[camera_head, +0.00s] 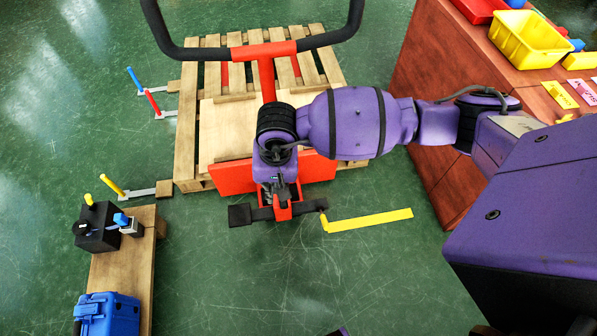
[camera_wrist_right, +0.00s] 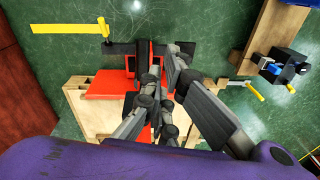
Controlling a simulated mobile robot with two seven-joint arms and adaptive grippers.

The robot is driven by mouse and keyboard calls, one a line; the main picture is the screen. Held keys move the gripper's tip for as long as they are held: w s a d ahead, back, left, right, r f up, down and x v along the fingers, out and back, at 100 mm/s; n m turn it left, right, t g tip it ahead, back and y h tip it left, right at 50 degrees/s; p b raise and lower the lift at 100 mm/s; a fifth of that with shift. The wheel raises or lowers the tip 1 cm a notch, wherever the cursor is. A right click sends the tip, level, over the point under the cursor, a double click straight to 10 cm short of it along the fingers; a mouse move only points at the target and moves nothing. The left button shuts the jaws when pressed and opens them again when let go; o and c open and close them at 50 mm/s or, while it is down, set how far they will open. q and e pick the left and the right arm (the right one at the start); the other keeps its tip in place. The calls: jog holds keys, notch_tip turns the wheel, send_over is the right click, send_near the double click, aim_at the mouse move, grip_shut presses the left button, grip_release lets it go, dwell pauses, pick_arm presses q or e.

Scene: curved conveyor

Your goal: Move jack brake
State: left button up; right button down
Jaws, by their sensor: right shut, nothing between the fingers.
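The jack has a black and red handle (camera_head: 265,50) and a red body plate (camera_head: 318,167); its body also shows in the wrist view (camera_wrist_right: 105,84). A low black crossbar (camera_head: 241,215), apparently the brake, lies at its near end, beside a red bracket (camera_head: 283,213). The crossbar also shows in the wrist view (camera_wrist_right: 120,48). My right gripper (camera_head: 277,190) points down over the bracket; its fingers (camera_wrist_right: 165,62) are shut and empty, and partly hide the bracket. Whether they touch it cannot be told. My left gripper is not in view.
A wooden pallet (camera_head: 186,140) lies under the jack handle. A yellow strip (camera_head: 370,219) lies right of the crossbar. A wooden bench (camera_head: 143,265) with a blue case (camera_head: 108,312) stands left. A red-brown cabinet (camera_head: 425,80) stands right. The green floor in front is clear.

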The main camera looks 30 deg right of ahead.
jog(key=shift+w+d+r+n+h, duration=0.1)
jog(key=shift+w+d+n+h, duration=0.15)
jog(key=shift+d+n+h, duration=0.45)
jog(key=shift+s+d, duration=0.1)
jog(key=shift+d, duration=0.3)
jog(key=shift+a, duration=0.1)
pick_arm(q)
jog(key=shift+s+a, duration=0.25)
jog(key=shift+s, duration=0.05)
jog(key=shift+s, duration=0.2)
